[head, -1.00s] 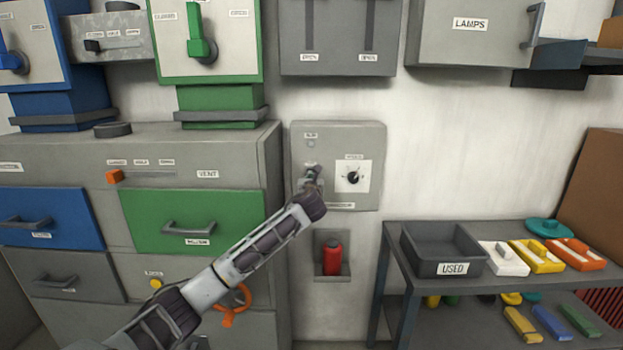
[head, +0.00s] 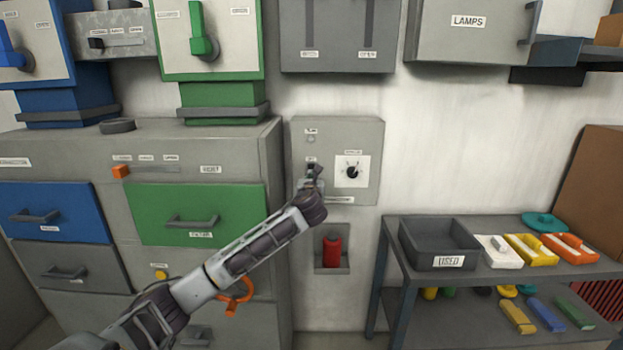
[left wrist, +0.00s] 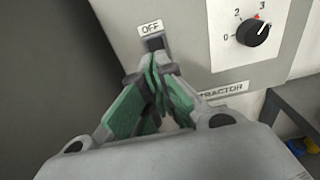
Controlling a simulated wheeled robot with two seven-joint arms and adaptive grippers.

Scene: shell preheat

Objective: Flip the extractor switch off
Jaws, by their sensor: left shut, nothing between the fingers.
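The extractor panel (head: 337,135) is a grey wall box with a dial (head: 352,172) on its right side. In the left wrist view, the dark extractor switch (left wrist: 154,43) sits just below an OFF label (left wrist: 151,28), and part of the EXTRACTOR label (left wrist: 222,91) shows below the dial (left wrist: 257,31). My left gripper (head: 313,170) is at the panel's lower left. In the left wrist view, the left gripper (left wrist: 155,68) is shut and empty, its tips right at the switch's lower end. Whether they touch it I cannot tell. My right gripper is not in view.
A red cylinder (head: 332,251) stands in a niche below the panel. A grey table (head: 388,265) at right holds a USED tray (head: 449,262) and coloured blocks. Cabinets with blue and green fronts (head: 190,214) stand at left. A LAMPS box (head: 469,45) hangs above right.

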